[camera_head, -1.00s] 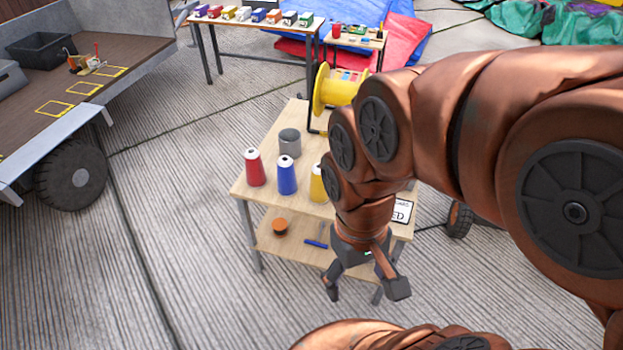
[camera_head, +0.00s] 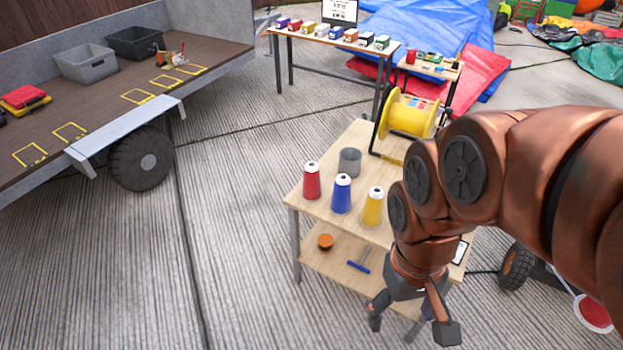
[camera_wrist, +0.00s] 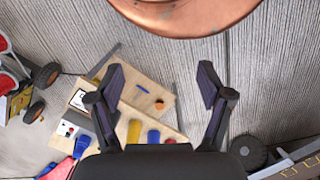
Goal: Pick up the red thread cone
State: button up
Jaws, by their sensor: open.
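The red thread cone (camera_head: 312,181) stands upright near the left edge of the wooden table top (camera_head: 301,204), with a white tip. A blue cone (camera_head: 341,194) and a yellow cone (camera_head: 373,207) stand to its right in a slanting row. My gripper (camera_head: 410,332) is open and empty, in front of the table and to the right of the red cone, apart from it. In the wrist view my gripper (camera_wrist: 160,105) has its fingers spread. The yellow cone (camera_wrist: 134,130) and blue cone (camera_wrist: 154,137) show between them; the red cone is hard to make out there.
A grey cup (camera_head: 349,162) stands behind the cones, and a yellow reel (camera_head: 410,114) stands at the back. The lower shelf holds an orange spool (camera_head: 325,242) and a blue-handled tool (camera_head: 358,267). A trailer (camera_head: 100,105) is at left. Floor (camera_head: 235,270) left of the table is clear.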

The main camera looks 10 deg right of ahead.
aim_at(312, 186)
jog(key=u, duration=0.1)
jog(key=k, duration=0.6)
jog(key=u, duration=0.3)
jog(key=i, duration=1.1)
jog(key=u, duration=0.55)
